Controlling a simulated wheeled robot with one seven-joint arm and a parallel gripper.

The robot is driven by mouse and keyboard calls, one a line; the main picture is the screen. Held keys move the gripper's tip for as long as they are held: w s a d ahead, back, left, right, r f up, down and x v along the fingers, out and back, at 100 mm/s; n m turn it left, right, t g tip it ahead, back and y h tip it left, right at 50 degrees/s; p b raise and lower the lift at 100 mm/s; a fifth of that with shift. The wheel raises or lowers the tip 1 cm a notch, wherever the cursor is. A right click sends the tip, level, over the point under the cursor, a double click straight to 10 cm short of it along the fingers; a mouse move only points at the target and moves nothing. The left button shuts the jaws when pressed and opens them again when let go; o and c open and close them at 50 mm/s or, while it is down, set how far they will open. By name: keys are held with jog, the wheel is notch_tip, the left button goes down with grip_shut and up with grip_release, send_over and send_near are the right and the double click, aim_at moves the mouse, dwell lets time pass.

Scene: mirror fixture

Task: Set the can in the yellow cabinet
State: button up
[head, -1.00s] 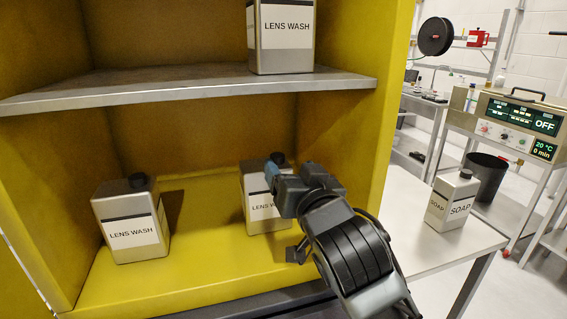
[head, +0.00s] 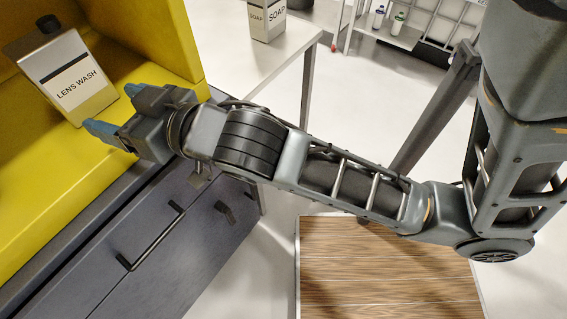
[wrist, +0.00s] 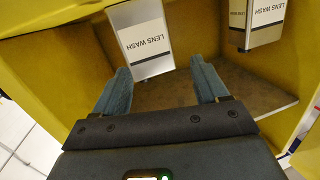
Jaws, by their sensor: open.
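A silver LENS WASH can (head: 66,82) with a black cap stands on the lower floor of the yellow cabinet (head: 178,30). My gripper (head: 112,108) is open and empty at the cabinet's front edge, its blue-grey fingers pointing toward this can. In the wrist view the can (wrist: 143,45) stands beyond my fingertips (wrist: 160,67), between their lines and nearer the left finger. It seems apart from both. A second LENS WASH can (wrist: 257,22) shows at the upper right of the wrist view. The upper part of the cabinet is outside the head view.
A SOAP container (head: 267,18) stands on a white table (head: 285,45) right of the cabinet. Dark drawers with handles (head: 150,237) lie below the cabinet. A wood-topped surface (head: 385,270) is at the bottom. Floor between is clear.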

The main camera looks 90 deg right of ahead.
jog(key=s+a+f+n+y, duration=0.1)
jog(key=s+a+f+y, duration=0.1)
jog(key=s, duration=0.5)
jog(key=s+a+f+n+y, duration=0.2)
jog(key=s+a+f, duration=0.1)
jog(key=s, duration=0.5)
jog(key=s+a+f+n+g+y, duration=0.1)
jog(key=s+a, duration=0.3)
jog(key=s, duration=0.4)
jog(key=shift+a+f+n+y, duration=0.4)
jog(key=shift+f+n+y, duration=0.1)
jog(key=shift+f, duration=0.2)
jog(key=shift+s, duration=0.1)
jog(key=shift+c, duration=0.2)
